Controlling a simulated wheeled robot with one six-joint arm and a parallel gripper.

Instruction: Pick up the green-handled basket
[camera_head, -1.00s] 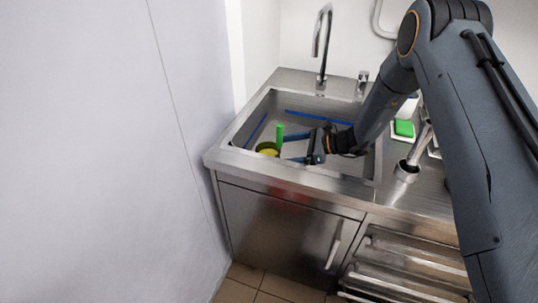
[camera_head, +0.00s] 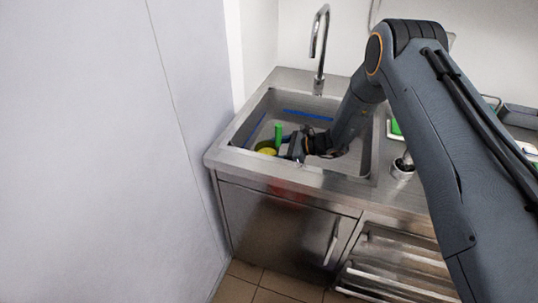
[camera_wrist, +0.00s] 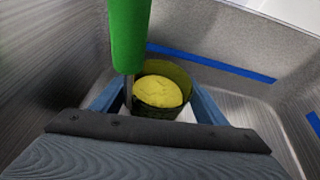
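The basket (camera_head: 266,150) stands in the sink, with its green handle (camera_head: 278,134) sticking upright. In the wrist view the basket (camera_wrist: 178,72) is a dark round cup holding something yellow (camera_wrist: 158,92), and the green handle (camera_wrist: 129,35) rises on a thin stem at its left, close to the camera. My gripper (camera_head: 286,150) is low in the sink at the basket's right. In the wrist view its blue fingers are spread, one on each side of the basket and stem. I cannot tell whether either finger touches. The lower basket is partly hidden.
The steel sink (camera_head: 238,135) has raised walls around the basket and my gripper, with blue strips (camera_head: 307,115) inside. A tall faucet (camera_head: 320,50) stands behind it. A plain wall panel (camera_head: 90,150) is close on the left. Counter equipment (camera_head: 402,167) stands to the right.

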